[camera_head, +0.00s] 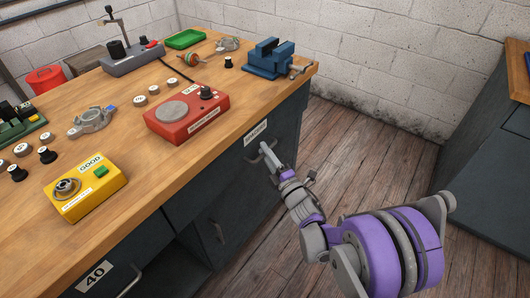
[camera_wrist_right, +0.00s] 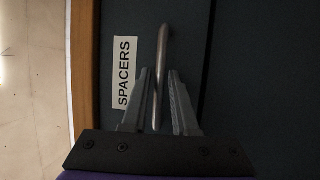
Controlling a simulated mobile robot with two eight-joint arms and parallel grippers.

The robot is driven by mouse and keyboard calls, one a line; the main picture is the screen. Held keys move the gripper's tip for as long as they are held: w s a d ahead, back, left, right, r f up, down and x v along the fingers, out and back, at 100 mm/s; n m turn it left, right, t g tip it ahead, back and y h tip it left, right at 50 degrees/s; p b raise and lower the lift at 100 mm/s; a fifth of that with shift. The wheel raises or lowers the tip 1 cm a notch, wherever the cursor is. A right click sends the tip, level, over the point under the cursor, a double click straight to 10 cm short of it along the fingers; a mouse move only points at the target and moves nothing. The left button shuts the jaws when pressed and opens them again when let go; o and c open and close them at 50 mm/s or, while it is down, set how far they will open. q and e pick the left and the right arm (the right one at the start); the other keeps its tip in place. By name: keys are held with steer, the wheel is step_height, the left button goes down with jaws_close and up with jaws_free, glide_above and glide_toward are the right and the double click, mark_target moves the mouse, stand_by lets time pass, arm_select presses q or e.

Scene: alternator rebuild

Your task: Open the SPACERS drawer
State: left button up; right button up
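The SPACERS drawer (camera_wrist_right: 240,50) is a dark panel under the wooden worktop, and it looks shut. Its white label (camera_wrist_right: 123,72) reads SPACERS; the label (camera_head: 255,132) also shows in the head view, below the bench edge. A grey metal bar handle (camera_wrist_right: 163,42) is fixed beside the label. My right gripper (camera_wrist_right: 160,80) is open, with one finger on each side of the handle bar and some gap showing. In the head view the right gripper (camera_head: 266,149) is at the drawer front and partly covers the handle. My left gripper is not in view.
A blue vise (camera_head: 268,58) and a red box (camera_head: 187,118) stand on the worktop above the drawer. The wooden floor (camera_head: 350,150) in front of the bench is clear; another cabinet stands at right.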

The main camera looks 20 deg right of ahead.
steer(key=shift+w, duration=0.2)
steer(key=shift+c, duration=0.2)
jaws_close()
stand_by(1.2)
